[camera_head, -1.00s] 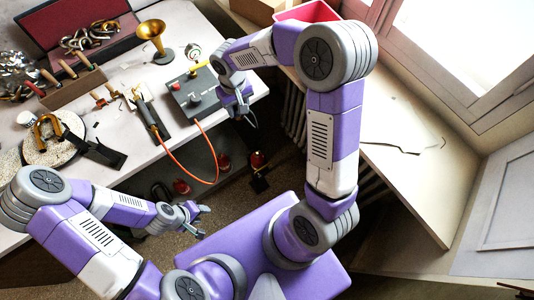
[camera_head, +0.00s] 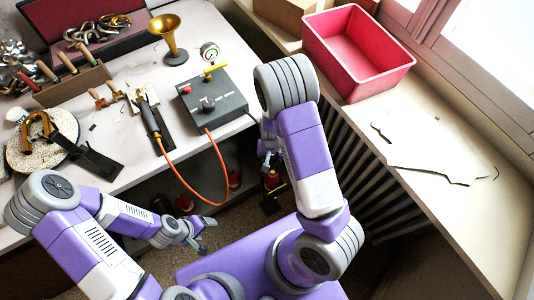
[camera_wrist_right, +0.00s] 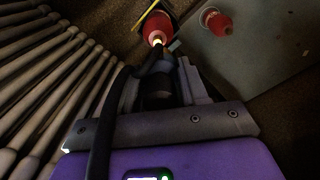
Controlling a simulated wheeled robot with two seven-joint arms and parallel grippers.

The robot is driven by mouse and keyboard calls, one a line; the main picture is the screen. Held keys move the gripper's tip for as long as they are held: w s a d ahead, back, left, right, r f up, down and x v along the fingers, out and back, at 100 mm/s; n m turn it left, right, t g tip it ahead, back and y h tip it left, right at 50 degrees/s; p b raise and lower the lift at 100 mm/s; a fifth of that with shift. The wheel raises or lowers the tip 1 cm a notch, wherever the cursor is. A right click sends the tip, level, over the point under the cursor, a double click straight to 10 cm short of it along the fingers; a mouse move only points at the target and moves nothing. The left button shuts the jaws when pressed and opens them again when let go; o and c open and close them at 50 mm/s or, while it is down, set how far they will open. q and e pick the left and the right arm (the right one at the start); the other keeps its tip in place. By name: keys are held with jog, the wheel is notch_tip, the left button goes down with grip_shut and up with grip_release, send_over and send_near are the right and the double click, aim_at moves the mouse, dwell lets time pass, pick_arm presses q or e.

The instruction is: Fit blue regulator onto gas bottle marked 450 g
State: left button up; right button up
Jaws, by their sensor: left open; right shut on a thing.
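A red gas bottle (camera_wrist_right: 155,25) with a bright top is just beyond the fingertips; contact cannot be told. A second red bottle (camera_wrist_right: 216,22) stands to its right. In the head view my right gripper (camera_head: 268,160) is low beside the bench edge, partly hidden by its arm, above a red bottle (camera_head: 271,180). Other red bottles (camera_head: 185,203) (camera_head: 234,180) are under the bench. No weight marking is readable. My left gripper (camera_head: 203,236) is open and empty.
The bench (camera_head: 120,185) carries a dark control box (camera_head: 225,100) with a gauge, a brass horn bell (camera_head: 167,38) and tools. An orange hose (camera_head: 190,190) hangs over the bench edge. A ribbed radiator (camera_head: 350,185) and a windowsill with a red bin (camera_head: 358,55) bound the right side.

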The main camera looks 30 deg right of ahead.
jog(key=shift+d+f, duration=0.3)
jog(key=shift+s+r, duration=0.1)
jog(key=b, duration=0.4)
send_over(272, 172)
notch_tip(272, 172, down, 5)
dwell(0.3)
jog(key=shift+p, duration=0.3)
dwell(0.8)
jog(key=shift+f+b, duration=0.85)
jog(key=shift+f, duration=0.55)
dwell(1.2)
